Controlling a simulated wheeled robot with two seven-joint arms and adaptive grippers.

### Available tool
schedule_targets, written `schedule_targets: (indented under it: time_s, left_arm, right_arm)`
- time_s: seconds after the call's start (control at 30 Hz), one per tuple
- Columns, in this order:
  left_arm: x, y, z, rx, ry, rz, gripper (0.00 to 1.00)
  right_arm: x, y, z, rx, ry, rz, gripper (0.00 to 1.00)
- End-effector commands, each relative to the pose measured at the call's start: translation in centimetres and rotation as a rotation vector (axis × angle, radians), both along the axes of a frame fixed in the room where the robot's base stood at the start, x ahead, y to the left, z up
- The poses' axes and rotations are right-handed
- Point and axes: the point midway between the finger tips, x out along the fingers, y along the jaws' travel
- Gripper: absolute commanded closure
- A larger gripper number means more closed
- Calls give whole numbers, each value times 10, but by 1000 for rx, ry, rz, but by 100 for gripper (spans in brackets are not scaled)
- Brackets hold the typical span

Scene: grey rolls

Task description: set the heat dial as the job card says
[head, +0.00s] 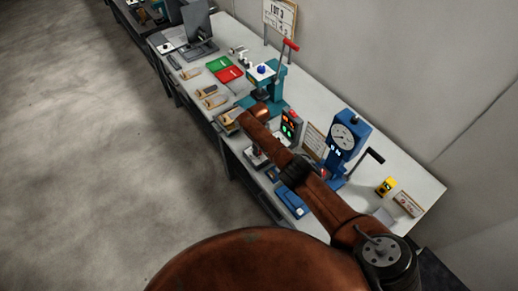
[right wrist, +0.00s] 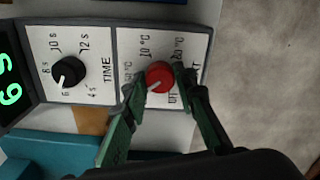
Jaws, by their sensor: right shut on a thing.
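The red heat dial (right wrist: 159,75) is on a white panel in the right wrist view. Its white pointer line slants to the lower left. Temperature marks ring it, partly covered by my fingers; two of them end in 0 °C. My right gripper (right wrist: 161,80) has its green fingers on either side of the dial and is shut on it. In the head view my right arm hides the gripper. A sign headed LOT 3 (head: 279,17) stands at the wall; its smaller lines are unreadable. My left gripper is not in view.
Beside the heat dial, a black TIME dial (right wrist: 69,72) points near 6 s, next to a green-digit display (right wrist: 10,75).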

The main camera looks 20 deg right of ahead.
Motion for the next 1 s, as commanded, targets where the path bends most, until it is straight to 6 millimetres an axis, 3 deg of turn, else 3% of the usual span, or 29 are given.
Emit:
schedule_targets:
  time_s: [1.0]
  left_arm:
    - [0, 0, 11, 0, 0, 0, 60]
  right_arm:
    - [4, 0, 4, 2, -10, -964, 99]
